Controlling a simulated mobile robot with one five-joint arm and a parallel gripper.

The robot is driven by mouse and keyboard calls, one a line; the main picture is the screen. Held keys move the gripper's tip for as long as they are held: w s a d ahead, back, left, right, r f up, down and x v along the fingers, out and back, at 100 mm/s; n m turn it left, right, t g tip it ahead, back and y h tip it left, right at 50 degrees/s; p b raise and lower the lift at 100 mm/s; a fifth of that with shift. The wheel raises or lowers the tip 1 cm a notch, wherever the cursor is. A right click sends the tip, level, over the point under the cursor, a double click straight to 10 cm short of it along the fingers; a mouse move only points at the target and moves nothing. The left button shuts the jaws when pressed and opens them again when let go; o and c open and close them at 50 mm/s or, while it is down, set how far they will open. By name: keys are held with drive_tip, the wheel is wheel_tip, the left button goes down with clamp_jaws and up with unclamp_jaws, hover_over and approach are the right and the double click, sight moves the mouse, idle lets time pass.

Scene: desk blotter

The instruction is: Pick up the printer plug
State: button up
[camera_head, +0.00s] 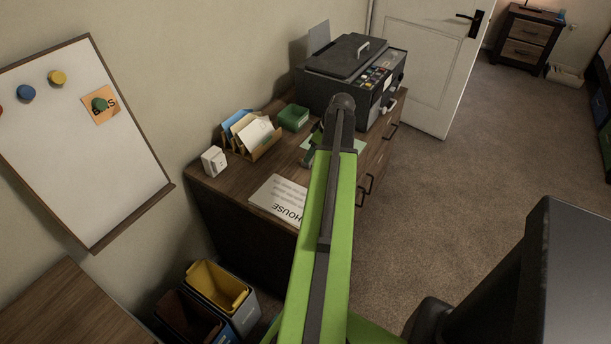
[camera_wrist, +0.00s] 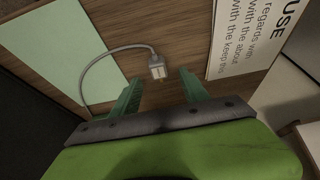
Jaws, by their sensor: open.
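The plug (camera_wrist: 157,71) is a small light grey plug with metal prongs, lying on the wooden desk top in the wrist view. Its grey cable (camera_wrist: 100,62) curves from it to the left over the edge of a pale green sheet. My gripper (camera_wrist: 160,76) is open, with its two green fingers on either side of the plug's near end. I cannot tell how far above the desk the fingertips are. Nothing is held. In the head view my arm covers the plug and most of my gripper. The dark printer (camera_head: 345,72) stands at the desk's far end.
A white printed sheet (camera_wrist: 245,45) lies right of my gripper in the wrist view. On the desk (camera_head: 222,186) in the head view are a letter holder (camera_head: 262,150), a green box (camera_head: 293,117) and a white socket block (camera_head: 213,160). Bins (camera_head: 222,287) stand below.

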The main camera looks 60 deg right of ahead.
drive_tip(key=shift+w+f, duration=0.15)
drive_tip(key=shift+f, duration=0.2)
drive_tip(key=b+x, duration=0.5)
drive_tip(key=shift+d+f, duration=0.2)
drive_tip(key=shift+r, duration=0.2)
clamp_jaws()
